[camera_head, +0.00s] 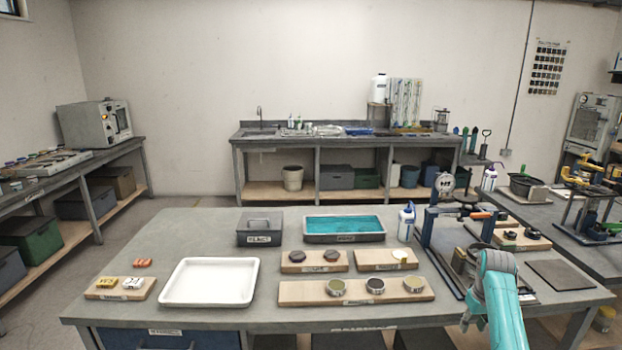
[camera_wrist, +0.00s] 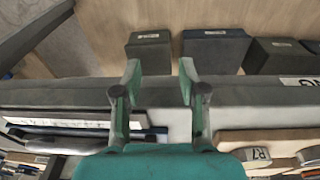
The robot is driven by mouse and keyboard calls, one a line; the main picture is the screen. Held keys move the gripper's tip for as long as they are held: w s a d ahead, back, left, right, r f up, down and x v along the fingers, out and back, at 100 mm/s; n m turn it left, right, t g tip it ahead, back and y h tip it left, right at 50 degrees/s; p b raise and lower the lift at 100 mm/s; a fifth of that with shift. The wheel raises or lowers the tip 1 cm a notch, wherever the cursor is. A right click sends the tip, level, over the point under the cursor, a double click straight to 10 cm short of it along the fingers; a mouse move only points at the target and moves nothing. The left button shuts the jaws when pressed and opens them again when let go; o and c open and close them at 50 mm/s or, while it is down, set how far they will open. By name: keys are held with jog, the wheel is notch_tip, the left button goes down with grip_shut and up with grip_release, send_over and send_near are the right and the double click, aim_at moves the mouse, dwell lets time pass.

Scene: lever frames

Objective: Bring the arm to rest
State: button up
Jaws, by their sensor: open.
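My teal arm (camera_head: 499,300) shows at the lower right of the head view, bent at the front right of the grey workbench (camera_head: 230,225). Beyond the fingers are the grey edge of a bench and storage boxes (camera_wrist: 215,48) on a wooden surface. I cannot tell how far the fingertips are from the edge.
Close to my arm stands a lever press frame (camera_head: 428,240), with a dark mat (camera_head: 561,274) to its right. A white tray (camera_head: 210,282), a teal-filled tray (camera_head: 344,238), a spray bottle (camera_head: 406,222) and a wooden board with round tins (camera_head: 300,293) occupy the bench.

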jog(key=s+a+f+t, duration=0.1)
jog(key=s+a+f, duration=0.4)
jog(key=f, duration=0.5)
jog(key=s+a+f+t, duration=0.2)
jog(key=s+a+f, duration=0.2)
jog(key=f, duration=0.6)
jog(key=s+a+f+t, duration=0.1)
jog(key=s+a+f, duration=0.2)
jog(key=s, duration=0.3)
jog(key=s+a+f+t+h, duration=0.1)
jog(key=s+a+f, duration=0.15)
jog(key=s, duration=0.45)
jog(key=s+a+f+t, duration=0.1)
jog(key=s+a+f, duration=0.1)
jog(key=s+a, duration=0.3)
jog(key=s+a+r+t, duration=0.2)
jog(key=s+a+r, duration=0.15)
jog(key=s, duration=0.75)
jog(key=s+a+r+t, duration=0.2)
jog(key=s+r, duration=0.3)
jog(key=s, duration=0.5)
jog(key=s+a+r+t, duration=0.1)
jog(key=s+r, duration=0.6)
jog(key=r, duration=0.4)
jog(key=s+a+r+t+y, duration=0.1)
jog(key=s+r+t, duration=0.1)
jog(key=s+r, duration=0.4)
notch_tip(320, 180, up, 5)
jog(key=shift+s+r, duration=0.1)
jog(key=shift+s, duration=0.3)
